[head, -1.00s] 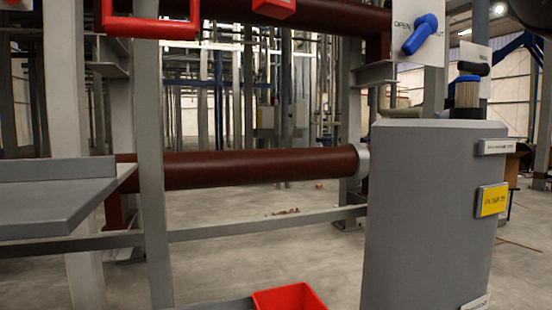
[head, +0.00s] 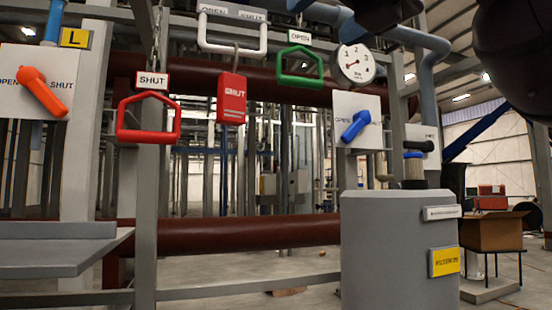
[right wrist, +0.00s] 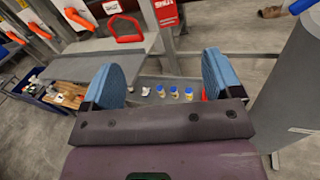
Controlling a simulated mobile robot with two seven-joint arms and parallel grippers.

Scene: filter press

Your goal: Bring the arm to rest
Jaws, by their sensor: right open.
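My right gripper (right wrist: 163,82) shows in the right wrist view as two blue finger pads set wide apart, with nothing between them but the view of the floor and a shelf beyond. In the head view, dark parts of my right arm (head: 515,55) are raised at the top right corner, close to the camera. The gripper's fingers cannot be made out there. My left gripper is in neither view now.
A grey tank (head: 390,255) with a filter (head: 413,170) on top stands right of centre. Above hang a red handle (head: 147,132), a green handle (head: 298,80) and a gauge (head: 357,65). A grey shelf (head: 55,255) is at left. Small bottles (right wrist: 174,92) stand on a lower ledge.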

